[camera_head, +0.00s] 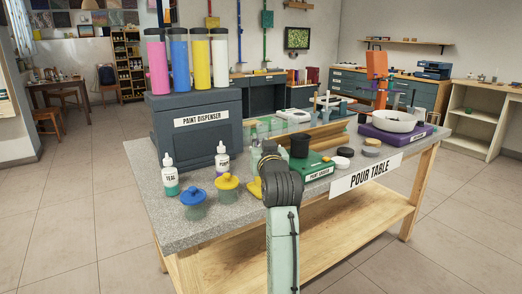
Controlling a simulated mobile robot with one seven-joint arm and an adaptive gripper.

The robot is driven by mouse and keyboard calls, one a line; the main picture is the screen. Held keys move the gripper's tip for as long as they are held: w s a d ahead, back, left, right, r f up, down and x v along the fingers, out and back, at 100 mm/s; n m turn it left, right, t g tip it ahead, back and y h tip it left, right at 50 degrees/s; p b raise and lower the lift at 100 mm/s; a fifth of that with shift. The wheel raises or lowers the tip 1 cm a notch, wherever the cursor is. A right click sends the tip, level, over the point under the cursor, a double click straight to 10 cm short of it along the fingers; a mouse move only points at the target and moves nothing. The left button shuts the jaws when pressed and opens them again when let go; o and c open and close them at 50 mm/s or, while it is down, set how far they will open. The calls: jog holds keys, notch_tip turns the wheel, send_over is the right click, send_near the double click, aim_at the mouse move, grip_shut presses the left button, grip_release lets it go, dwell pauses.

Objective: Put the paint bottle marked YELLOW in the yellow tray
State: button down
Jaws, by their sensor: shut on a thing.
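My arm reaches over the pour table's front edge, and its dark wrist hides most of my gripper (269,150). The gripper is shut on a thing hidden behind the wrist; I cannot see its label. No bottle marked YELLOW is readable. A flat yellow thing (254,189), possibly the yellow tray, shows just left of my wrist, mostly hidden.
The paint dispenser (197,135) stands behind left. The green paint station (314,169) with a black cup (299,146) is right of my gripper. A white bowl (394,120) is farther right.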

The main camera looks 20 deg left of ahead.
jog(key=shift+w+a+f+p, duration=0.3)
jog(key=shift+w+f, duration=0.45)
jog(key=shift+f, duration=0.2)
jog(key=shift+w+a+f+p, duration=0.3)
jog(key=shift+w+f, duration=0.45)
jog(key=shift+f, duration=0.15)
jog(key=shift+f, duration=0.2)
jog(key=c, duration=1.6)
grip_release()
jog(key=shift+o, duration=0.2)
